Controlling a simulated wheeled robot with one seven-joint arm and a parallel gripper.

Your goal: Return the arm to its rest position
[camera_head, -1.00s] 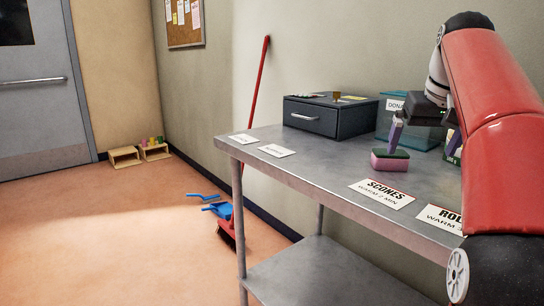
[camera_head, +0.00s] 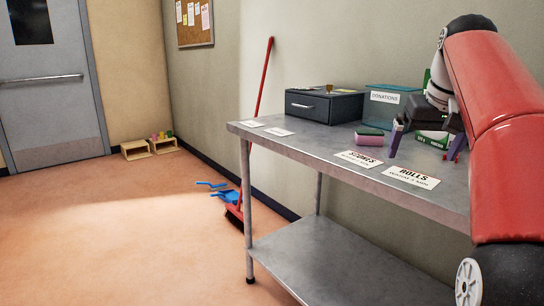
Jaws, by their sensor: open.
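My red arm (camera_head: 495,110) reaches in from the right edge of the head view. My gripper (camera_head: 423,156) hangs over the steel table with its two purple-tipped fingers apart and nothing between them. It is to the right of a pink and green sponge (camera_head: 369,137), which lies on the table, apart from the fingers. A green and white box (camera_head: 437,138) shows partly behind the gripper, the rest hidden by it.
The steel table (camera_head: 330,143) has a lower shelf (camera_head: 335,272). On it are a dark drawer box (camera_head: 325,107), a donations box (camera_head: 392,98), and label cards (camera_head: 412,176).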

